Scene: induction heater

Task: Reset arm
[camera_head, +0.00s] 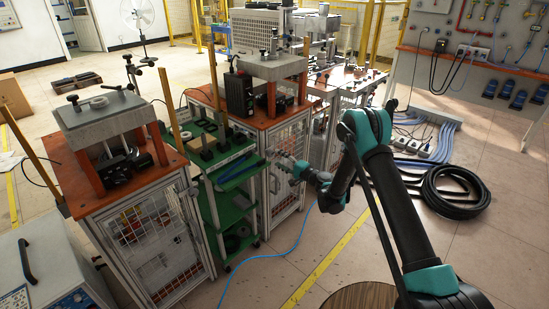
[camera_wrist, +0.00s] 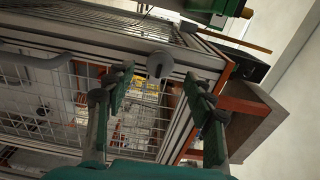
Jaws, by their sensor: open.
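My arm reaches from the lower right of the head view towards the middle. My gripper (camera_head: 280,160) is at its end, in front of the middle heater cabinet (camera_head: 282,195) and close to the right side of the green shelf cart (camera_head: 228,195). In the wrist view my gripper (camera_wrist: 160,80) has its two green-padded fingers spread apart, with nothing held between them. Beyond the fingers are a wire-mesh cabinet wall (camera_wrist: 50,100) and a rounded grey knob-like part (camera_wrist: 159,65). I cannot tell whether the fingers touch the cabinet.
Another mesh cabinet (camera_head: 150,235) stands at left, with a white box (camera_head: 45,270) beside it. A coiled black hose (camera_head: 455,192) lies at right under a tool wall (camera_head: 480,60). A blue cable (camera_head: 270,255) crosses the floor. Open floor lies at front centre.

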